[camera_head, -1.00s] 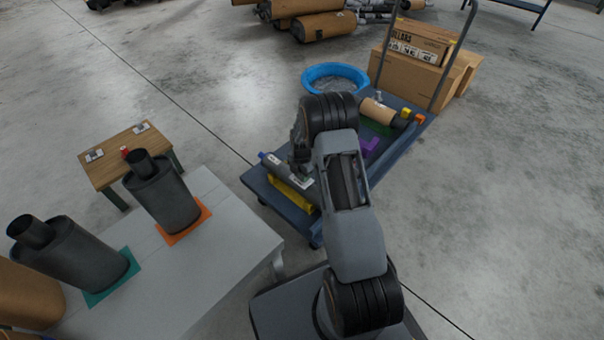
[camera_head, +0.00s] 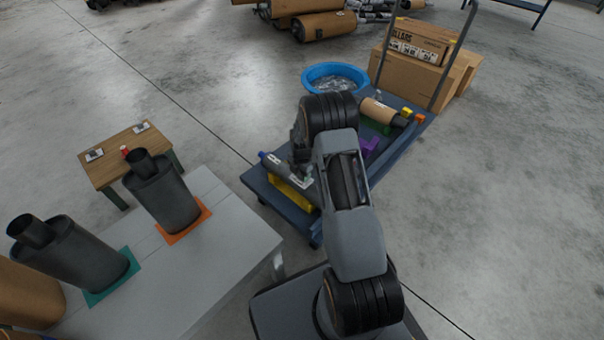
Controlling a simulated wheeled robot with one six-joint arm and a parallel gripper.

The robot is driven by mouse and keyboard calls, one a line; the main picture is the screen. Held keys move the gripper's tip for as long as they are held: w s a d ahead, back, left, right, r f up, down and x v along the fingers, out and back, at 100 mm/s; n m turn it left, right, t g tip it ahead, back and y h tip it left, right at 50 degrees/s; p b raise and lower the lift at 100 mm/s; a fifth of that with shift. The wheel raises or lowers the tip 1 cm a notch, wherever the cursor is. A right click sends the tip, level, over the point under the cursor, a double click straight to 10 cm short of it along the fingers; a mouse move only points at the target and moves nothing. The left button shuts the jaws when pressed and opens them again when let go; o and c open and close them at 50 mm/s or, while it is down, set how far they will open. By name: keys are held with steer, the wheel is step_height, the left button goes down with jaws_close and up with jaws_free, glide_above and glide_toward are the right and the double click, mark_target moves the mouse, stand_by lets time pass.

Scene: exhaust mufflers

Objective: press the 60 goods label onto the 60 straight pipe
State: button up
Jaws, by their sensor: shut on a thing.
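The straight pipe (camera_head: 277,166), grey with a blue end, lies in a yellow cradle (camera_head: 290,195) on the blue cart (camera_head: 256,182). A white label with dark print (camera_head: 302,183) is at the pipe's near right part, right under my gripper (camera_head: 305,174). My gripper points down and is shut on the label. My arm hides much of the gripper and the pipe's right end. I cannot tell whether the label touches the pipe or is just above it. The print is too small to read.
On the cart are a brown roll-like part (camera_head: 376,110) and a purple holder (camera_head: 368,146). A blue tub (camera_head: 334,72) and cardboard boxes (camera_head: 415,70) stand behind. Two mufflers stand on the grey table (camera_head: 215,265) at left. A wooden stool (camera_head: 115,160) holds white labels.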

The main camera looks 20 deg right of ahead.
steer(key=shift+r, duration=0.35)
steer(key=shift+f, duration=0.55)
steer(key=shift+r, duration=0.2)
stand_by(0.8)
steer(key=shift+r+p, duration=2.35)
steer(key=shift+r, duration=1.05)
